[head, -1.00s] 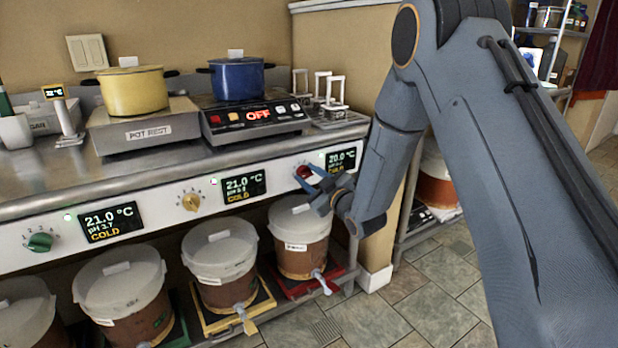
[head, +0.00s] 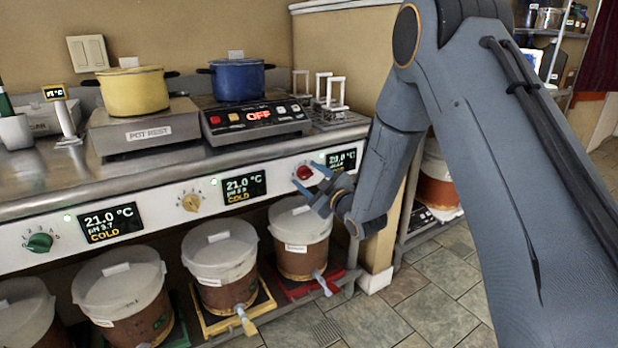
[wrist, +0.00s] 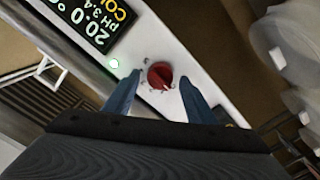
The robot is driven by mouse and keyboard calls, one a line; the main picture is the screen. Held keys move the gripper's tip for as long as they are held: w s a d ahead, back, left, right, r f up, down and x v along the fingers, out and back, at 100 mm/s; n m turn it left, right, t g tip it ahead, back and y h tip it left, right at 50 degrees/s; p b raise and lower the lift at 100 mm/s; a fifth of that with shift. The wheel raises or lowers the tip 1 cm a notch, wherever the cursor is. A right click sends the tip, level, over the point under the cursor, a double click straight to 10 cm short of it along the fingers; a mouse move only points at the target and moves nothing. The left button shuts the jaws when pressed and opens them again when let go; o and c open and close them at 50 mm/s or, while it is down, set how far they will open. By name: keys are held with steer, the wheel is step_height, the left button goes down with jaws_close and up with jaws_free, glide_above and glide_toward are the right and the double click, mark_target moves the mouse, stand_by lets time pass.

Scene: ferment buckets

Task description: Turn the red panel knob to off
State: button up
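The red panel knob (head: 304,172) sits at the right end of the white front panel, left of a display reading 20.0 °C. In the wrist view the red knob (wrist: 160,75) lies ahead of and between my two fingertips, with clear space on both sides. Its pointer faces down in that view; the dial marks are too small to read. A lit dot (wrist: 114,63) shows beside it. My gripper (head: 313,182) is open and empty, its blue fingers just in front of the knob, apart from it.
A yellow knob (head: 191,202) and a green knob (head: 40,242) sit further left on the panel. Lidded buckets, one a white-lidded bucket (head: 300,222) on a red base, stand below.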

steer(key=v, duration=0.7)
steer(key=shift+s+d, duration=0.25)
steer(key=shift+s, duration=0.05)
